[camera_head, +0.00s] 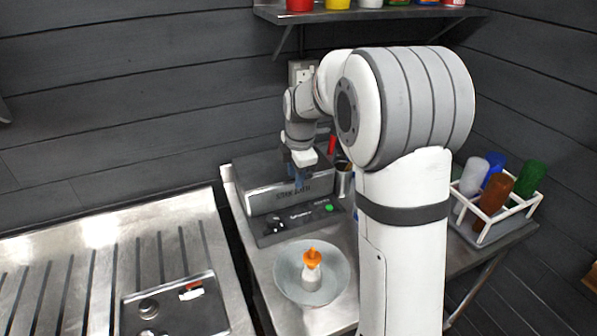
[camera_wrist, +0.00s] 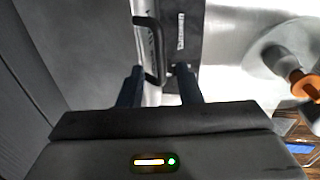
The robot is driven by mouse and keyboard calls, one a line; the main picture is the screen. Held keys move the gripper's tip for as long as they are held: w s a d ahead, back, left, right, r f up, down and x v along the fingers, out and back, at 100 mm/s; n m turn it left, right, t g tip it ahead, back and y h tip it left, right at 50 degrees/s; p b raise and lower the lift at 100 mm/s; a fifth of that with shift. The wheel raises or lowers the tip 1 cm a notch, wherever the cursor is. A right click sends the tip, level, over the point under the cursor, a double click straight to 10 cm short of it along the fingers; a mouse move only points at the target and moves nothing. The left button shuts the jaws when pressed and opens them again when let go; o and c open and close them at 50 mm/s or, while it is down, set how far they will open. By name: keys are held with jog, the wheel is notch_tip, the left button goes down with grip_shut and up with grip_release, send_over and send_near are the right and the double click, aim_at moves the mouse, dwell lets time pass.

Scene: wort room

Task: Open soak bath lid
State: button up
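The soak bath (camera_head: 268,195) is a grey metal box with its name on the front, standing on the steel bench against the wall. Its lid (camera_head: 262,168) looks shut. In the wrist view the lid (camera_wrist: 85,45) fills the left side, and a dark bar handle (camera_wrist: 152,45) stands along its front edge. My gripper (camera_head: 299,178) is over the bath's front, right of its middle. In the wrist view my gripper (camera_wrist: 160,73) is open, with one finger on each side of the handle's near end. I cannot tell whether either finger touches it.
A control panel (camera_head: 297,222) with a green button lies in front of the bath. A round dish (camera_head: 285,280) holds a white bottle with an orange top (camera_head: 312,262). A white rack (camera_head: 495,215) of coloured bottles stands right. A drainboard (camera_head: 110,262) is left; a shelf (camera_head: 370,14) is above.

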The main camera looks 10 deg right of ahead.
jog(key=shift+c, duration=0.2)
grip_shut()
jog(key=shift+d+r, duration=0.1)
